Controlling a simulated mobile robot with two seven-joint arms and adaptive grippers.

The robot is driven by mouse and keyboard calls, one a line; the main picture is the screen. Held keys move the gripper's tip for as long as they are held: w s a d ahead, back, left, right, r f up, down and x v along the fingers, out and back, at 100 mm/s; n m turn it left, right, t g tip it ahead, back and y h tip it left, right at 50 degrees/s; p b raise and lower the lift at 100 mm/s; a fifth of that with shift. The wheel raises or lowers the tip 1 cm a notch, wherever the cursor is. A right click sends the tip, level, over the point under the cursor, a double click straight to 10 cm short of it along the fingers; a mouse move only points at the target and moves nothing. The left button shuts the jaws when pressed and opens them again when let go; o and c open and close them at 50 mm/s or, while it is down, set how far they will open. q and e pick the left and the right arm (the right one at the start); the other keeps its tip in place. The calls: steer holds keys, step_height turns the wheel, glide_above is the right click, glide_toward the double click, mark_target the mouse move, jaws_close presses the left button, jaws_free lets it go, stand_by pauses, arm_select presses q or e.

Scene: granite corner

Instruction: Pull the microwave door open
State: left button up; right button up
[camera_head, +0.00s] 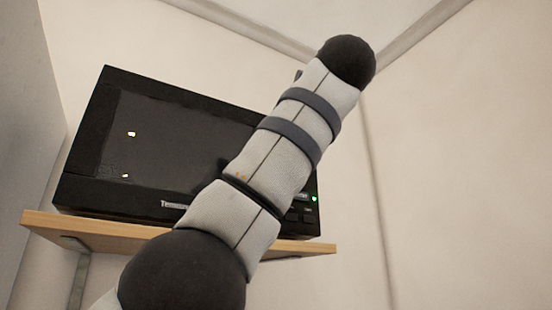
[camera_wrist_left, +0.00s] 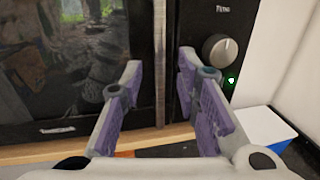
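The black microwave (camera_head: 90,150) sits on a wooden shelf, its door (camera_head: 165,150) facing me and looking shut. My left arm crosses in front of its right part in the head view and hides its handle; the left gripper is not visible there. In the left wrist view the glossy door (camera_wrist_left: 60,75) is at left, with a vertical handle bar (camera_wrist_left: 160,60) at its right edge. My left gripper (camera_wrist_left: 160,68) is open, its two purple-padded fingers on either side of the handle in the picture. I cannot tell whether they touch it. My right gripper is not in view.
The wooden shelf (camera_head: 100,235) sticks out below the microwave; its edge also shows in the left wrist view (camera_wrist_left: 40,150). A round knob (camera_wrist_left: 220,48) and a green light (camera_wrist_left: 231,81) are right of the handle. A white-and-blue box (camera_wrist_left: 262,128) lies lower right. Walls form a corner behind.

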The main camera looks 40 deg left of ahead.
arm_select(q)
steer(key=x, duration=0.3)
steer(key=shift+a+r, duration=0.1)
steer(key=shift+a, duration=0.1)
jaws_close()
steer(key=shift+w, duration=0.1)
